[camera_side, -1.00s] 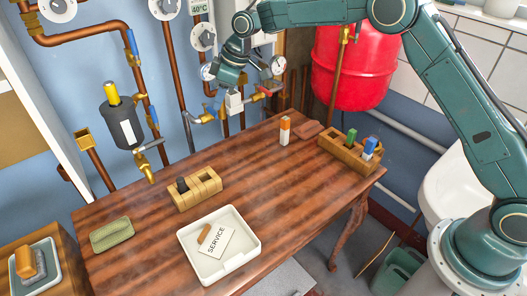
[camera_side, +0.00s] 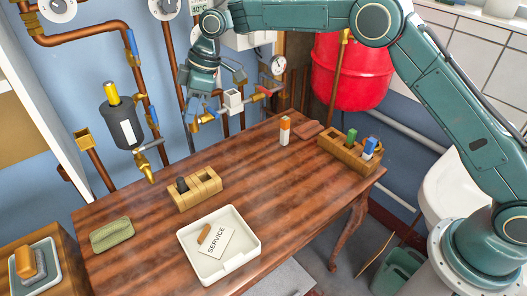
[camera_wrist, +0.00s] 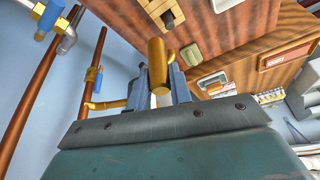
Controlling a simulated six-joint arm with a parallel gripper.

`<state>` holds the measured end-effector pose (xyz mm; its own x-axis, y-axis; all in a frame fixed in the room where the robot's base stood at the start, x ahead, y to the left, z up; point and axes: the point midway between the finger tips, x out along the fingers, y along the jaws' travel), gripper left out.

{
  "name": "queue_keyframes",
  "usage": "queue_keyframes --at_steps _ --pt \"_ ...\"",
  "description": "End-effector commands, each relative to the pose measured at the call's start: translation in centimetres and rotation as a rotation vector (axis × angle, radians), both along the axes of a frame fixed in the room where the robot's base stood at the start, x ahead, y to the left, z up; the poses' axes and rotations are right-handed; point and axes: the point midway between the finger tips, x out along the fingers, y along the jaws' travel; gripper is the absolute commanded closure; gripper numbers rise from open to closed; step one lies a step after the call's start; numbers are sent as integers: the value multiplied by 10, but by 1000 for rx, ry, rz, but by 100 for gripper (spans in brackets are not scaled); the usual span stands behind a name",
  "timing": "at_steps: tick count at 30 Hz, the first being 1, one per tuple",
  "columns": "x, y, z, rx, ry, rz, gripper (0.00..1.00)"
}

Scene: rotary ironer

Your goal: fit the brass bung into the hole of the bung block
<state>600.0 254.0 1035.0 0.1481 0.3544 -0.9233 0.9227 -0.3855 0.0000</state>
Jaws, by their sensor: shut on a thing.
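The brass bung (camera_wrist: 157,62) is a gold-coloured cylinder between the two blue-grey fingers of my gripper (camera_wrist: 159,82) in the wrist view. My gripper is shut on it. In the side view my gripper (camera_side: 197,108) hangs in front of the wall pipes, above and behind the table's back edge; I cannot pick the bung out from the brass fittings there. The likely bung block is a light wooden block (camera_side: 208,188) with square openings on the table, a dark peg in its left one. It appears at the top of the wrist view (camera_wrist: 172,18), apart from the bung.
The wooden table (camera_side: 250,160) also bears a white tray (camera_side: 254,243), a green pad (camera_side: 112,235), an orange-and-white piece (camera_side: 285,130) and another wooden rack (camera_side: 335,148) with coloured pieces.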

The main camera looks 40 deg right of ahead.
Motion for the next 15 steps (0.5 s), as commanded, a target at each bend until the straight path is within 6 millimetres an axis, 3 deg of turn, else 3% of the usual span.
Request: queue_keyframes --at_steps 8,15 --pt "-1 1 -9 -1 4 2 100" --pt "-1 1 -45 -1 5 3 100"
